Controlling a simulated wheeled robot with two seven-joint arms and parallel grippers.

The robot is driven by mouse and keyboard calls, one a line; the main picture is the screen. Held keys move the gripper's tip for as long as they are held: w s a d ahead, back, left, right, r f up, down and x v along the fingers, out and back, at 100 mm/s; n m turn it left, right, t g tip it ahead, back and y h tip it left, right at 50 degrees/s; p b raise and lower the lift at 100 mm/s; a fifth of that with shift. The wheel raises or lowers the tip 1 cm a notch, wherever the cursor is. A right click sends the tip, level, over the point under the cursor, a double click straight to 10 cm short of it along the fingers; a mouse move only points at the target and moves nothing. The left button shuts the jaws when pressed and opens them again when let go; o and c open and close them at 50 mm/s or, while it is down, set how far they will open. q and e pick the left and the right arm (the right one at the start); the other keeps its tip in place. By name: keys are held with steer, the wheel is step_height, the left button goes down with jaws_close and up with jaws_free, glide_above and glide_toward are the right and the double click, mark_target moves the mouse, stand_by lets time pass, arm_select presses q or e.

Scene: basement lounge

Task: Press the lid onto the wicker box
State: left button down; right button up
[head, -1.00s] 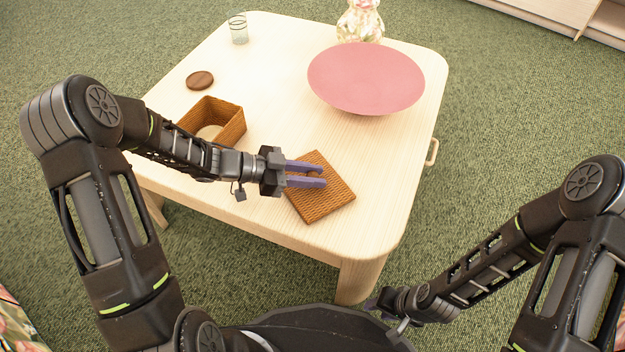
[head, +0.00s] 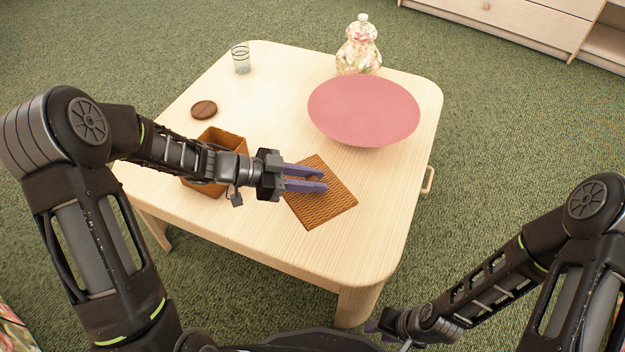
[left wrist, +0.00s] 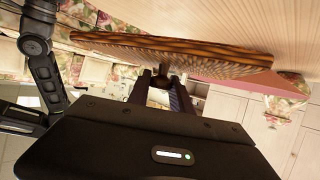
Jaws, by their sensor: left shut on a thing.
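The open square wicker box (head: 203,188) stands on the table, partly hidden behind my left forearm. The flat square wicker lid (head: 332,208) is to the right of the box, apart from it. My left gripper (head: 323,180) is shut on the lid's small dark knob, which shows between the fingers in the left wrist view (left wrist: 164,78). The lid (left wrist: 190,52) there looks level and seems a little off the table. My right gripper (head: 377,326) is low at the table's front right, mostly hidden, and its jaws cannot be made out.
The pale wooden table (head: 270,240) has clear room at its front. A wide pink bowl (head: 362,110) stands behind the lid, with a floral vase (head: 359,48) beyond. A brown coaster (head: 204,110) and a glass (head: 241,60) stand at the back left.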

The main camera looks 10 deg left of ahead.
stand_by(0.4)
